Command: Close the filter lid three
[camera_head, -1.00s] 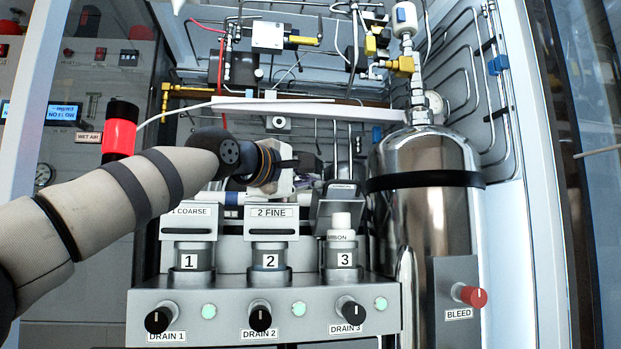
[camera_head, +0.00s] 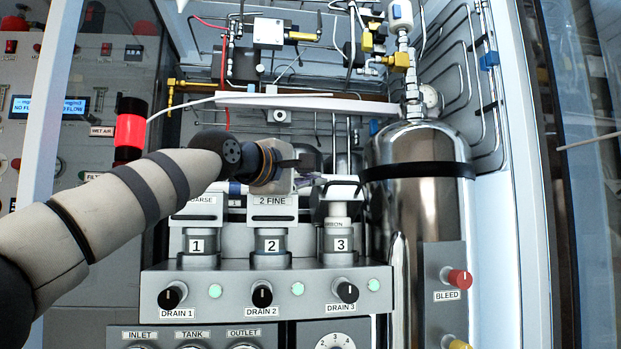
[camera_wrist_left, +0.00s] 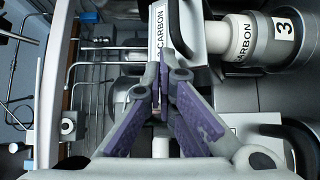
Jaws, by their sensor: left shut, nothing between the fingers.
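Filter lid three (camera_head: 342,190) is a light lid with a dark handle, above filter housing three (camera_head: 341,243). It stands above the housing, with the white cartridge (camera_head: 339,210) showing between them. In the left wrist view the lid (camera_wrist_left: 157,32) with its CARBON label is close to the fingers, and the housing (camera_wrist_left: 284,28) lies at upper right. My left gripper (camera_head: 307,181) is at the lid's left side, shut and empty. Its purple-padded fingers show in the wrist view (camera_wrist_left: 165,75); whether they touch the lid is unclear. My right gripper is not in view.
Lids one (camera_head: 200,207) and two (camera_head: 274,207) sit down on their housings, below my left arm. A steel cylinder (camera_head: 417,190) stands close on the right. A white shelf edge (camera_head: 300,101) and pipes run behind. Drain knobs (camera_head: 262,295) line the front panel.

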